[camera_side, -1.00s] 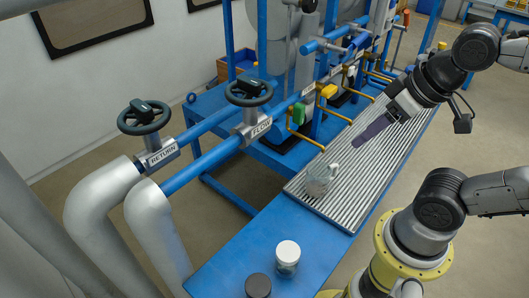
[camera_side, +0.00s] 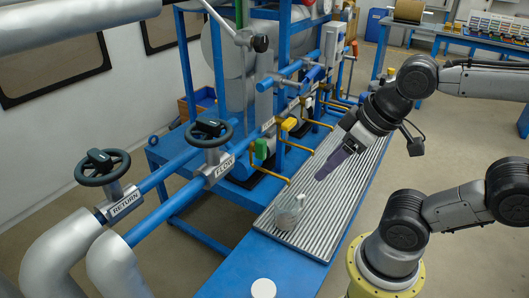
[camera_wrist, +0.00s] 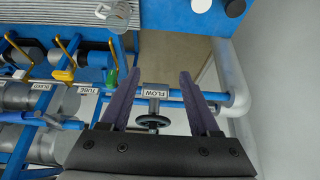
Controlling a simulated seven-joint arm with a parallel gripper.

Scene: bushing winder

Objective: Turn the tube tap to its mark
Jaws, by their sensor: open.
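A TUBE label (camera_wrist: 88,89) shows on the pipework in the wrist view. It lies between a yellow tap handle (camera_wrist: 62,75) and a green tap handle (camera_wrist: 111,78); I cannot tell which handle it names. In the side view the green handle (camera_side: 261,149) stands nearest the FLOW valve, with a yellow handle (camera_side: 288,124) behind it. No tap mark can be made out. My gripper (camera_side: 320,177) is above the ribbed tray, right of the taps and apart from them. Its two purple fingers (camera_wrist: 153,80) are open and empty in the wrist view.
A clear beaker (camera_side: 290,212) stands on the ribbed tray (camera_side: 312,240). Brass tubes (camera_side: 270,172) run from the taps toward the tray. Handwheel valves labelled FLOW (camera_side: 208,133) and RETURN (camera_side: 102,167) are at left. A white-lidded jar (camera_side: 263,289) stands on the blue bench.

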